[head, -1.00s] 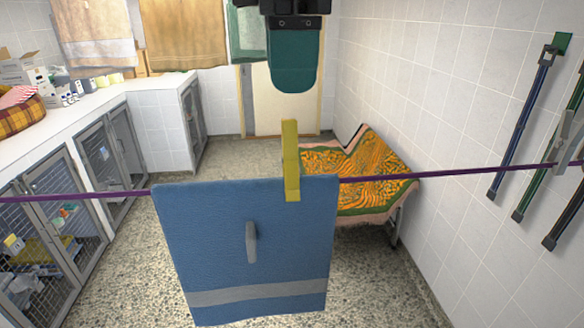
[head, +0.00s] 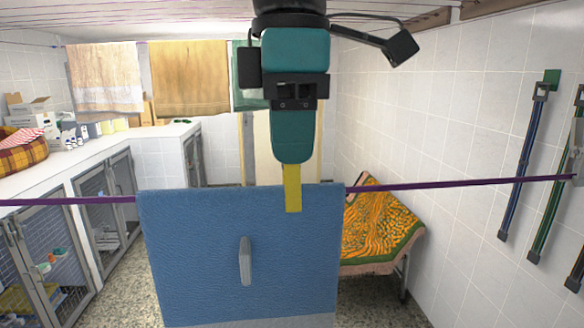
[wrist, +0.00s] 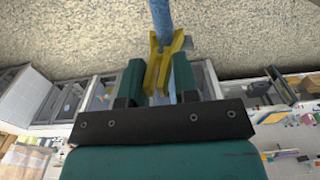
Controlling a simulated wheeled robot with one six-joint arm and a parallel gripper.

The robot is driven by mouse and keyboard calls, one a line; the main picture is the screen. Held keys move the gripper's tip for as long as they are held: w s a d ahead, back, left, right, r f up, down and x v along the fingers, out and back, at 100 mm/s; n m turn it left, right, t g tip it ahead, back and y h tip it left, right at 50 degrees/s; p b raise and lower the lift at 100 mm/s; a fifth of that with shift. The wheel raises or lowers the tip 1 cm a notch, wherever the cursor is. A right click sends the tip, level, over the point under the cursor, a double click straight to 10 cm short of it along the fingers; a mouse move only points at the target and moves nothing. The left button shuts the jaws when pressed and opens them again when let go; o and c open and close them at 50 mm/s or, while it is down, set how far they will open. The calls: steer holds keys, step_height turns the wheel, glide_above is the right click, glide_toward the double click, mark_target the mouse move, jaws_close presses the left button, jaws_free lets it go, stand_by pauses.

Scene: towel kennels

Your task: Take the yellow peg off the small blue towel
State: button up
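The small blue towel (head: 190,240) hangs over the purple line (head: 90,201), with a grey hook-like piece (head: 245,262) on its front. The yellow peg (head: 292,190) stands upright on the towel's top edge, right of its middle. My gripper (head: 293,158) is directly above, its lower end covering the peg's upper part. In the wrist view, the yellow peg (wrist: 154,75) lies between the two teal fingers of my gripper (wrist: 159,75), one finger at each side. Whether the fingers press on it is unclear. The towel's edge (wrist: 160,15) shows beyond the peg.
A low bed with an orange patterned cover (head: 375,228) stands behind the towel at right. Straps (head: 520,165) hang on the right wall. A counter (head: 90,150) over kennels runs along the left. Brown towels (head: 188,78) hang at the back.

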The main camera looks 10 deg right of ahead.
steer(key=c, duration=0.3)
step_height(320, 180, up, 8)
steer(key=p, duration=0.7)
steer(key=shift+f+p, duration=0.25)
steer(key=shift+p, duration=0.05)
